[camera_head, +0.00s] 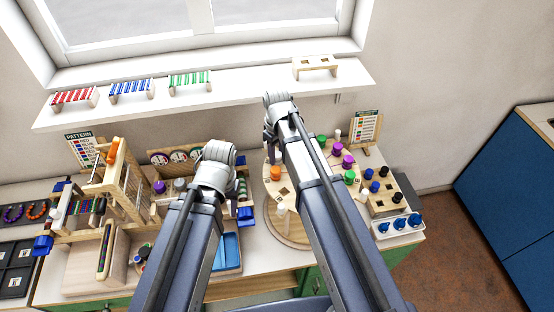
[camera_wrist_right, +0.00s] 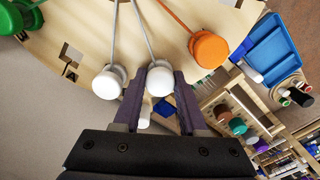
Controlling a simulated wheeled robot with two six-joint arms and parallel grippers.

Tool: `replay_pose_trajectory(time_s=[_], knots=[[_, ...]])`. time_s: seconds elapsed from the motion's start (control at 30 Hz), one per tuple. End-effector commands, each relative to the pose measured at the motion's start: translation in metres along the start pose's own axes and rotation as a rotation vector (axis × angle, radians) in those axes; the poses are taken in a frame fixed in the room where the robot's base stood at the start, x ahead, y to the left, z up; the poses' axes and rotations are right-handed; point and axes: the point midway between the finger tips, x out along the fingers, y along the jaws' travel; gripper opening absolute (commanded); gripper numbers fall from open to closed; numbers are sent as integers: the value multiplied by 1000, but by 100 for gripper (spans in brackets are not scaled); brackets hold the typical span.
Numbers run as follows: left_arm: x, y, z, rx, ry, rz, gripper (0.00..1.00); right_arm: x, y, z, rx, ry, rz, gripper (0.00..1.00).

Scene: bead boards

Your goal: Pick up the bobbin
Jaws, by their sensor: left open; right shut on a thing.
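A white bobbin (camera_wrist_right: 160,80) on a pale thread is between the fingers of my right gripper (camera_wrist_right: 158,98) in the right wrist view. The fingers are shut on it. A second white bobbin (camera_wrist_right: 108,83) lies just left of the fingers, and an orange bobbin (camera_wrist_right: 209,49) is to the right. In the head view my right gripper (camera_head: 270,142) is at the back left of the round wooden board (camera_head: 298,238), and the wrist hides the held bobbin. My left gripper (camera_head: 236,190) is open, over the middle of the table, mostly hidden behind its own wrist.
Purple and green bobbins (camera_head: 347,161) lie on the board's right side. A peg block (camera_head: 386,204) and a white tray of blue pegs (camera_head: 399,227) stand to the right.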

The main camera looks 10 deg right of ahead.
Motion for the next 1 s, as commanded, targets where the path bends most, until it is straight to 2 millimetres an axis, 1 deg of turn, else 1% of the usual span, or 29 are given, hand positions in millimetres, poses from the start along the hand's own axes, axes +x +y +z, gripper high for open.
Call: replay_pose_trajectory(time_s=[0.27, 0.47, 0.67, 1.0], knots=[[-1, 0, 0, 0, 0, 0, 50, -1, 0, 0, 0, 0, 0, 0], [-10, -1, 1, 0, 0, 0, 50, -10, 0, 0, 0, 0, 0, 0], [-32, -3, 2, -2, -1, 1, 50, -32, 0, 0, 0, 0, 0, 0], [-85, -8, 6, 3, -3, 1, 50, -86, 0, 0, 0, 0, 0, 0]])
